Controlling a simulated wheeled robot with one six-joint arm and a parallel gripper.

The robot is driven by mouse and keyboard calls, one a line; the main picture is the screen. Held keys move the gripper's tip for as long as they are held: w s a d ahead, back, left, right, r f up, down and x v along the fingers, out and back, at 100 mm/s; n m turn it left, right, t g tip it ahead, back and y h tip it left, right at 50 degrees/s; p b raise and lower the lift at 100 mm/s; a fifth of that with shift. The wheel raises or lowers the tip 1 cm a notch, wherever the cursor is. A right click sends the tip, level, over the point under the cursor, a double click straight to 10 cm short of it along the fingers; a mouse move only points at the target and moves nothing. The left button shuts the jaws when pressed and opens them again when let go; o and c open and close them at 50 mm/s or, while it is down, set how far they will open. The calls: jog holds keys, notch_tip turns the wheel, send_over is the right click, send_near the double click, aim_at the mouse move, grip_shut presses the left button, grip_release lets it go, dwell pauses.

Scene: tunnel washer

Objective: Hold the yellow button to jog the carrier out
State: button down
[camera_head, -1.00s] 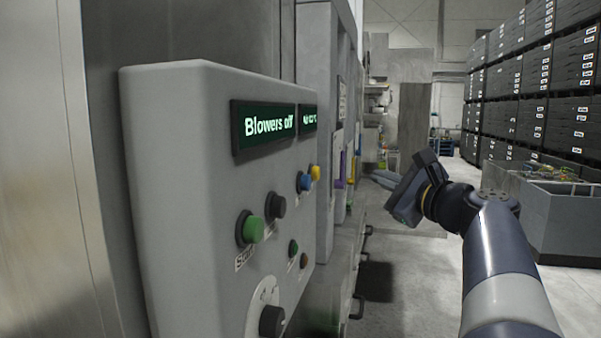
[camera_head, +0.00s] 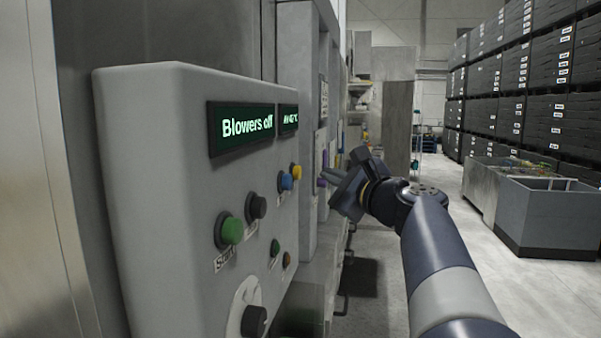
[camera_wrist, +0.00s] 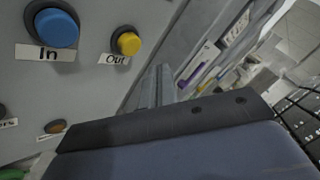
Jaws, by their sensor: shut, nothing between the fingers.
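The yellow button (camera_head: 296,172) is on the right side of the grey control panel (camera_head: 160,200), beside a blue button (camera_head: 286,181). In the wrist view the yellow button (camera_wrist: 129,43) has an "Out" label under it, and the larger blue button (camera_wrist: 56,28) is labelled "In". My gripper (camera_head: 335,172) is to the right of the yellow button in the head view, apart from it. In the wrist view the shut fingers (camera_wrist: 160,85) point past the panel's edge, below and right of the yellow button. The carrier cannot be made out.
The panel also bears a green button (camera_head: 230,231), a black button (camera_head: 256,207), a dark knob (camera_head: 254,321) and a display (camera_head: 240,127) reading "Blowers off". Grey bins (camera_head: 548,217) and stacked dark crates (camera_head: 510,90) stand at the right. The floor between is clear.

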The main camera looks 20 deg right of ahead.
aim_at(298, 173)
jog(key=shift+w+a, duration=0.7)
jog(key=shift+a, duration=0.3)
jog(key=shift+a, duration=0.1)
dwell(1.3)
jog(key=shift+w+a, duration=0.25)
